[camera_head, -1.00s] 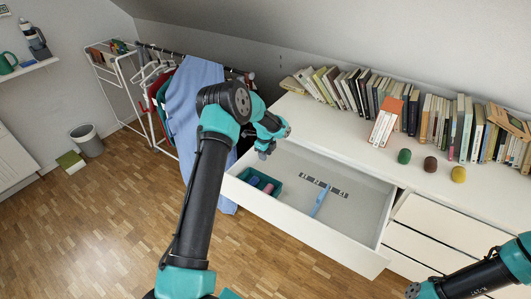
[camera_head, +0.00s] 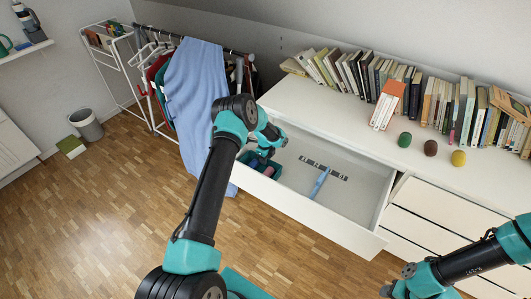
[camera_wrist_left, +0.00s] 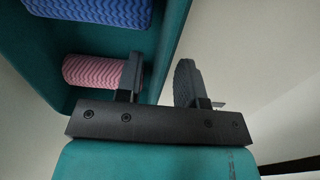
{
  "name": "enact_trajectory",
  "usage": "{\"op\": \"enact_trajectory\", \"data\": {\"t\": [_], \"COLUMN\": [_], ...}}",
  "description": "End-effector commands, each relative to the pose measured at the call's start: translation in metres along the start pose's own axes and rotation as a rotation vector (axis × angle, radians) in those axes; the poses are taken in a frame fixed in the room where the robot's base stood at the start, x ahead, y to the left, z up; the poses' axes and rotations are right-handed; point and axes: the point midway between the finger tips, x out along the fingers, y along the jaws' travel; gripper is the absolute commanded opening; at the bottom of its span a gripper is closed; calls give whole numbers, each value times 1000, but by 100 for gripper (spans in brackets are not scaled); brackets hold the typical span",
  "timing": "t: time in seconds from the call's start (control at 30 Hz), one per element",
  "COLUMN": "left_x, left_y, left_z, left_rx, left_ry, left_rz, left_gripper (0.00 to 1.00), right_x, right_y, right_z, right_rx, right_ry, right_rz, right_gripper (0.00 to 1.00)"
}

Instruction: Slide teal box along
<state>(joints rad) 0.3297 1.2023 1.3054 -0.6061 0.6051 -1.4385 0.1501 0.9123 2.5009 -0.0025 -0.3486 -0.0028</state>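The teal box (camera_head: 280,170) sits in the left part of the open white drawer (camera_head: 345,222). It holds a pink ridged roll (camera_wrist_left: 88,72) and a blue ridged roll (camera_wrist_left: 95,10). My left gripper (camera_head: 262,161) is down at the box, partly covering it in the head view. In the left wrist view the gripper (camera_wrist_left: 158,82) is open, with one finger inside the box and the other outside, the box wall (camera_wrist_left: 165,60) between them. My right gripper (camera_head: 388,291) is at the lower right, in front of the chest, away from the box; its fingers are too small to read.
A light blue object (camera_head: 319,184) and a dark patterned strip (camera_head: 323,168) lie in the drawer right of the box. The drawer floor farther right is bare. Books (camera_head: 383,106) and small coloured objects (camera_head: 431,148) stand on the chest top.

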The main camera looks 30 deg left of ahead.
Motion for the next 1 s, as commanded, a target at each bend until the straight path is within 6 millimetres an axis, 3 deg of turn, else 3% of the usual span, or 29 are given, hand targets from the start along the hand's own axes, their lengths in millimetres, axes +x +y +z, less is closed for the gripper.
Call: {"op": "enact_trajectory", "data": {"t": [0.2, 0.47, 0.83, 1.0], "left_x": [15, 16, 16, 16], "left_y": [0, 0, 0, 0], "left_z": [0, 0, 0, 0], "left_rx": [1, 1, 1, 1], "left_ry": [0, 0, 0, 0], "left_rz": [-1, -1, -1, -1], "left_gripper": [35, 35, 2, 0], "right_x": [0, 0, 0, 0], "right_y": [0, 0, 0, 0], "right_z": [0, 0, 0, 0], "right_rx": [0, 0, 0, 0], "right_ry": [0, 0, 0, 0], "right_rz": [0, 0, 0, 0], "right_gripper": [43, 43, 43, 43]}}
